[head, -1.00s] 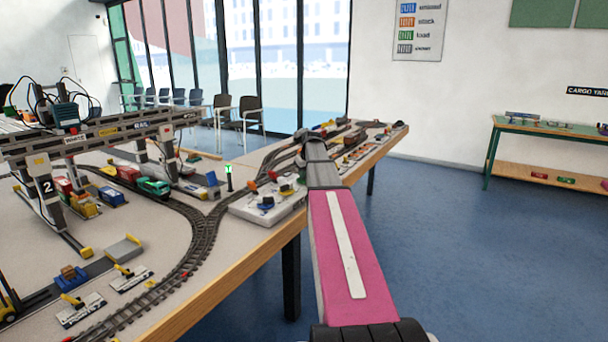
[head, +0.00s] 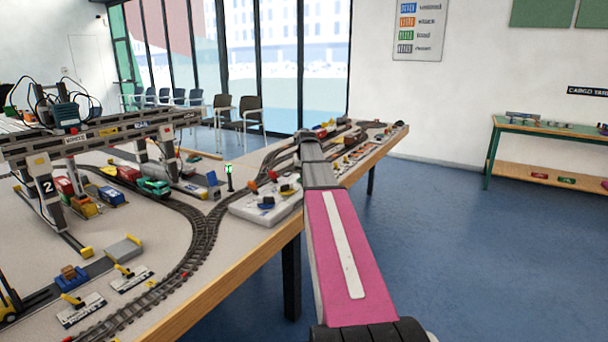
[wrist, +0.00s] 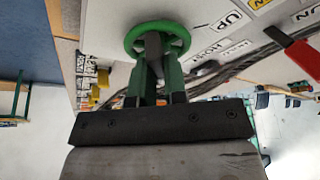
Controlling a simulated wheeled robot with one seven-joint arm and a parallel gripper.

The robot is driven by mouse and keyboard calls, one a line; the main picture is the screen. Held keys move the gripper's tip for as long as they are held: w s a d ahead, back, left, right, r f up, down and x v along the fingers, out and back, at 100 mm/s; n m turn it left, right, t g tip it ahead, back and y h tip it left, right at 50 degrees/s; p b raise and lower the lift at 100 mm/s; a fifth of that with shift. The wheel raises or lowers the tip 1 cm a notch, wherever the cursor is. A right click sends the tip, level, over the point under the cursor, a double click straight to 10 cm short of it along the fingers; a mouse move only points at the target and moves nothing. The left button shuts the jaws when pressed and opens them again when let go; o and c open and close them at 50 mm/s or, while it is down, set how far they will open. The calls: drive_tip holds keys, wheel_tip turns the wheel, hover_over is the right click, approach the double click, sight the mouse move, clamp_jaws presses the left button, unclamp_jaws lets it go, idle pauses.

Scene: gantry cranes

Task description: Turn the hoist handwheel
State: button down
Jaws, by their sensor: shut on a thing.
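The green hoist handwheel (wrist: 182,36) shows at the top of the wrist view, a ring on a pale panel marked "UP" and "HOIST". My gripper (wrist: 157,70) reaches up to it, its fingers closed in at the wheel, with a dark grey part between them in the ring's middle. The exact contact is partly hidden by the fingers. In the head view my pink and grey arm stretches over the table's right edge, and my gripper and the handwheel cannot be made out there.
A white control box (head: 258,211) with coloured levers stands left of my arm. A red lever (wrist: 302,57) is right of the wheel in the wrist view. The model gantry crane (head: 95,135) and curved track (head: 200,235) fill the table. Blue floor at right is clear.

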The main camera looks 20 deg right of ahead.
drive_tip(key=c, duration=1.2)
unclamp_jaws()
drive_tip(key=shift+o, duration=0.2)
drive_tip(key=shift+r, duration=0.1)
drive_tip(key=v, duration=1)
drive_tip(key=shift+r, duration=0.3)
drive_tip(key=shift+s, duration=0.1)
